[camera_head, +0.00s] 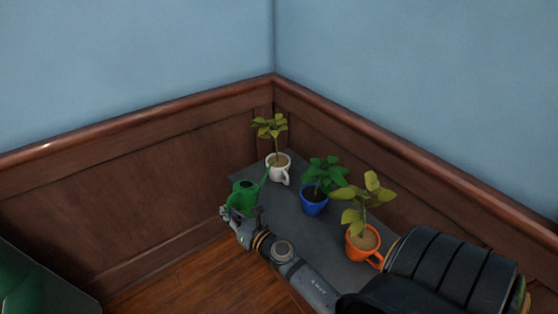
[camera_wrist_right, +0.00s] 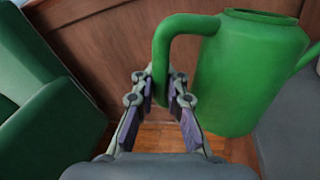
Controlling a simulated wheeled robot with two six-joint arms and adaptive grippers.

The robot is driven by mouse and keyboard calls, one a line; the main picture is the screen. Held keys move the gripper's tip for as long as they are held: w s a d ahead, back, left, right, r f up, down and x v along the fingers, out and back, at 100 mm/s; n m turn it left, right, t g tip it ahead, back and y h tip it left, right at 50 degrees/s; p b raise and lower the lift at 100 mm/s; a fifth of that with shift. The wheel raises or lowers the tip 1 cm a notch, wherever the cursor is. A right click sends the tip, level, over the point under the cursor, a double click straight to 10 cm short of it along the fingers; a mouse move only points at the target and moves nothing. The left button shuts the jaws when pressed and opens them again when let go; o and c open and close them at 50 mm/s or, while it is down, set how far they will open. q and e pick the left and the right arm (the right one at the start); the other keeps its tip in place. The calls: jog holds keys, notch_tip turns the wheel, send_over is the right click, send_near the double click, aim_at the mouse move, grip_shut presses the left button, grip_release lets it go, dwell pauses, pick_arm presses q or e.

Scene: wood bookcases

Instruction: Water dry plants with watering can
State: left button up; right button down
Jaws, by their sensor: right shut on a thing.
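The green watering can (camera_head: 243,196) is at the left end of the grey table (camera_head: 270,238). My right gripper (camera_head: 228,212) is shut on the can's handle. In the right wrist view the can (camera_wrist_right: 245,75) is upright, its handle between the fingers (camera_wrist_right: 162,92). Its spout points toward the white mug (camera_head: 279,168), which holds a yellowish plant (camera_head: 268,127) and pale soil. The blue mug (camera_head: 314,206) holds a deep green plant (camera_head: 322,176) and dark soil. The orange mug (camera_head: 361,243) holds a yellowish plant (camera_head: 364,197) and pale soil. My left gripper is out of view.
The table stands in a corner against wood-panelled walls (camera_head: 160,205). A green padded seat (camera_head: 30,285) is at the lower left, also large in the right wrist view (camera_wrist_right: 45,110). Wooden floor (camera_head: 180,275) lies between the seat and the table.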

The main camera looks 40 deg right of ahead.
aim_at(229, 201)
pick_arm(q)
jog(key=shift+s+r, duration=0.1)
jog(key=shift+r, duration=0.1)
pick_arm(e)
jog(key=shift+r, duration=0.25)
jog(key=shift+d+r+p, duration=0.1)
jog(key=shift+r+p, duration=0.05)
jog(key=shift+p, duration=0.25)
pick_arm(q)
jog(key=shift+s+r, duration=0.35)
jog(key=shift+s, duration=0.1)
pick_arm(e)
jog(key=shift+r, duration=0.15)
pick_arm(q)
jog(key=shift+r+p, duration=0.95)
jog(key=shift+p, duration=0.2)
pick_arm(e)
jog(key=shift+w+d+r+m, duration=0.2)
jog(key=shift+d+r+m, duration=0.2)
jog(key=shift+r, duration=0.3)
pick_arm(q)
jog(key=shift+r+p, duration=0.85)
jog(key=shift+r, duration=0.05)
pick_arm(e)
jog(key=shift+w+d+r+m, duration=0.1)
jog(key=shift+d+r+m, duration=0.2)
jog(key=shift+r, duration=0.3)
